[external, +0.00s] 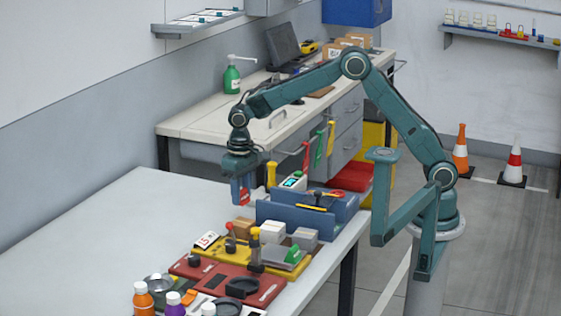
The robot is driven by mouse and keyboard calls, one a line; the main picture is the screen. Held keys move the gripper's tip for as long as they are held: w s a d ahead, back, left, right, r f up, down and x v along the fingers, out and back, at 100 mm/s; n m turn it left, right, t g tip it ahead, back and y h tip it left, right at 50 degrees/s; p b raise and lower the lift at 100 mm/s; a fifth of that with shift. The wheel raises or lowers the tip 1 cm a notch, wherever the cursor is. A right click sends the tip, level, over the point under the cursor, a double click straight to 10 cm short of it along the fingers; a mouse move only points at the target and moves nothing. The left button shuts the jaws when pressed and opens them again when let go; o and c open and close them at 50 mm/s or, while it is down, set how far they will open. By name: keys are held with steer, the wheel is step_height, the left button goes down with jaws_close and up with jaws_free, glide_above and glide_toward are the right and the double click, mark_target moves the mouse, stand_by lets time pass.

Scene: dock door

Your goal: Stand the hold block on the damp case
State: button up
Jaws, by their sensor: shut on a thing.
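My gripper (240,188) points down over the white table and is shut on a small red block (244,197) with a pale mark, probably the hold block. The block is partly hidden by the fingers and appears to be above the table, just left of a blue tray. Three small boxes stand on or beside a yellow board nearer the camera: a tan one (244,228), a white one (272,232) and a grey one (305,238). I cannot tell which thing is the damp case, as no label is readable.
The blue tray (283,216) holds a yellow-handled tool and a white-green device (293,182). A yellow board (212,252) and red board (225,283) carry handled tools and dark parts. Bottles (143,298) stand at the front. The table's left side is bare.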

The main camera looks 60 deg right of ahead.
mark_target(242, 221)
steer(key=shift+f, duration=0.55)
steer(key=shift+f, duration=2.15)
steer(key=shift+f, duration=0.15)
steer(key=o, duration=0.9)
steer(key=shift+o, duration=0.2)
step_height(242, 221, up, 12)
steer(key=shift+f, duration=0.1)
steer(key=shift+r, duration=0.3)
